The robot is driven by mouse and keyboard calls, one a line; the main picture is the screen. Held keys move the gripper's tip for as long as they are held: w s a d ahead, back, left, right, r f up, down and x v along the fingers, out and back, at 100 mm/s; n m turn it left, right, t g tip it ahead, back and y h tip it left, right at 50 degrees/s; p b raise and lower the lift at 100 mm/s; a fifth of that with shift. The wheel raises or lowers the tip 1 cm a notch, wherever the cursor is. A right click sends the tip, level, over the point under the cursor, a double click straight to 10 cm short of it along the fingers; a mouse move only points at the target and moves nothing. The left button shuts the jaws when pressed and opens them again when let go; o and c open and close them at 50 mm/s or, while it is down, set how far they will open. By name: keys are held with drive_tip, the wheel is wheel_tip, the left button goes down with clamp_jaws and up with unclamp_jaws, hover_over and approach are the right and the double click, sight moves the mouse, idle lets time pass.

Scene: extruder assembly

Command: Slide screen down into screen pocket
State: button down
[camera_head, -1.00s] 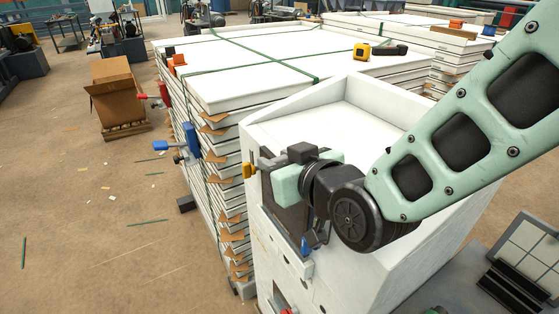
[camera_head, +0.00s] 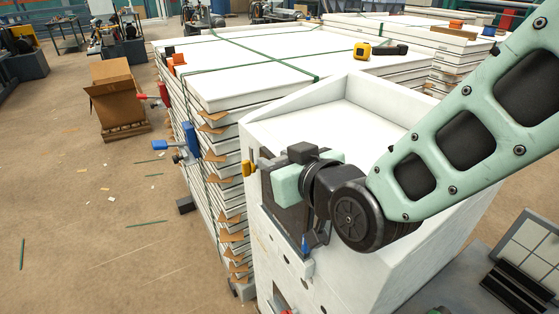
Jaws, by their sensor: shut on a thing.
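The white extruder housing (camera_head: 345,225) stands in front of me with an open top. On its left face is a dark grey block (camera_head: 284,212), which looks like the pocket area. My gripper (camera_head: 273,172) reaches across the housing from the right and is at the top of this block. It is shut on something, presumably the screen. The screen itself cannot be made out, because my gripper and wrist cover it. Whether it is inside the pocket, and how deep, cannot be told. A small blue part (camera_head: 304,243) shows below my wrist at the block's lower right.
Open floor (camera_head: 90,230) lies further left.

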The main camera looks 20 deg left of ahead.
drive_tip(key=shift+f+b, duration=0.3)
drive_tip(key=shift+f, duration=0.05)
drive_tip(key=c, duration=0.9)
unclamp_jaws()
drive_tip(key=b+v, duration=0.3)
drive_tip(key=v, duration=0.9)
drive_tip(key=shift+d+f, duration=0.1)
drive_tip(key=shift+b+v, duration=2.7)
drive_tip(key=shift+b, duration=0.35)
drive_tip(key=shift+r, duration=0.2)
